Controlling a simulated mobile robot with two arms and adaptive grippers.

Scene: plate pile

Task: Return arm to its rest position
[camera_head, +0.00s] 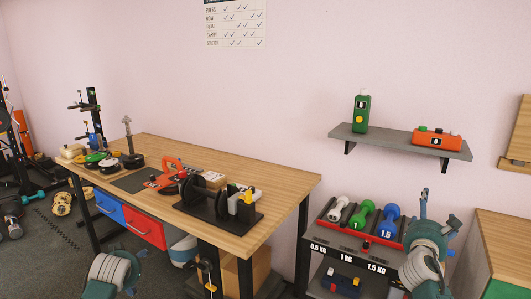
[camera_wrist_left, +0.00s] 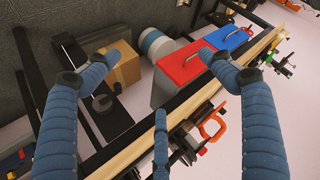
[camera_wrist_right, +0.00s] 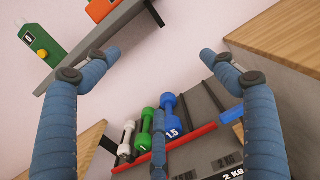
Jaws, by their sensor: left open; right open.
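My right gripper (camera_head: 438,212) is at the lower right of the head view, in front of the right end of the dumbbell rack. In the right wrist view its blue fingers (camera_wrist_right: 160,54) are spread wide with nothing between them. My left arm (camera_head: 107,272) shows at the bottom left of the head view, in front of the workbench; its fingertips are hard to make out there. In the left wrist view the left gripper's fingers (camera_wrist_left: 164,52) are spread apart and empty, with the bench and its drawers beyond.
The wooden workbench (camera_head: 285,185) carries plates, a red tool and a black dumbbell stand (camera_head: 222,218). White, green and blue dumbbells (camera_head: 389,220) lie in the red-edged rack. A grey wall shelf (camera_head: 375,142) holds a green and an orange item. A wooden-topped cabinet (camera_head: 505,235) stands right.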

